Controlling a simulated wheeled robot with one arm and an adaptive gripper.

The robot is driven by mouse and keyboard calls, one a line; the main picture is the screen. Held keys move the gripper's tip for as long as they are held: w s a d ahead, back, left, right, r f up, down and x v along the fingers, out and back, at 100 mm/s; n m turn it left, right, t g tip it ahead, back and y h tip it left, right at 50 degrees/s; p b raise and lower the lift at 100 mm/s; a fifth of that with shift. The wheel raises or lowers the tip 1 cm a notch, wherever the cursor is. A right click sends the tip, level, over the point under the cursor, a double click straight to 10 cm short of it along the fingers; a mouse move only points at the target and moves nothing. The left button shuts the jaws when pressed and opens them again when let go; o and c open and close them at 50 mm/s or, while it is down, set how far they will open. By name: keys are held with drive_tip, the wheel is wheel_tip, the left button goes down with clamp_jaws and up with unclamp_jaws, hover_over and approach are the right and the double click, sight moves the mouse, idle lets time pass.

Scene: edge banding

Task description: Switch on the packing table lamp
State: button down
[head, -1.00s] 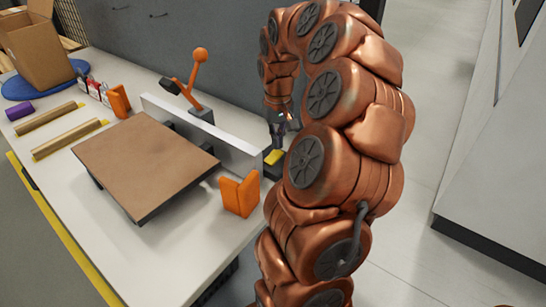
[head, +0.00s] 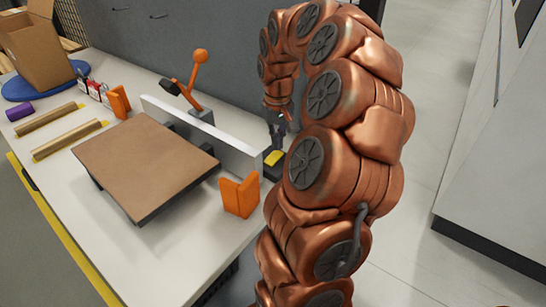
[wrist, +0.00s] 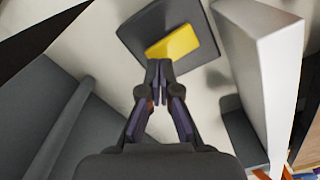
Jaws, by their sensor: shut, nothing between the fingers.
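A yellow rocker or pad on a dark square base sits on the table just right of the white fence's end; the yellow part (head: 274,157) and the base (head: 272,171) show in the head view. In the wrist view the yellow part (wrist: 174,43) lies just beyond my fingertips, on its dark base (wrist: 205,38). My gripper (wrist: 160,66) is shut and empty, its tips close to the yellow part's near edge. I cannot tell whether they touch. In the head view my gripper (head: 277,124) is partly hidden by my arm. No lamp head is clearly visible.
A white fence (head: 215,140) stands left of the switch and at the right in the wrist view (wrist: 255,60). An orange bracket (head: 240,196), an orange-knobbed lever (head: 193,75) and a brown board (head: 145,165) are on the table (head: 185,255). A grey cabinet wall (head: 165,50) rises behind.

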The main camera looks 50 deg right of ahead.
sight(277, 153)
drive_tip(key=shift+f+b, duration=0.85)
drive_tip(key=shift+f, duration=0.35)
idle(1.0)
drive_tip(key=shift+r, duration=0.1)
drive_tip(key=shift+r+p, duration=1)
drive_tip(key=shift+r, duration=2.45)
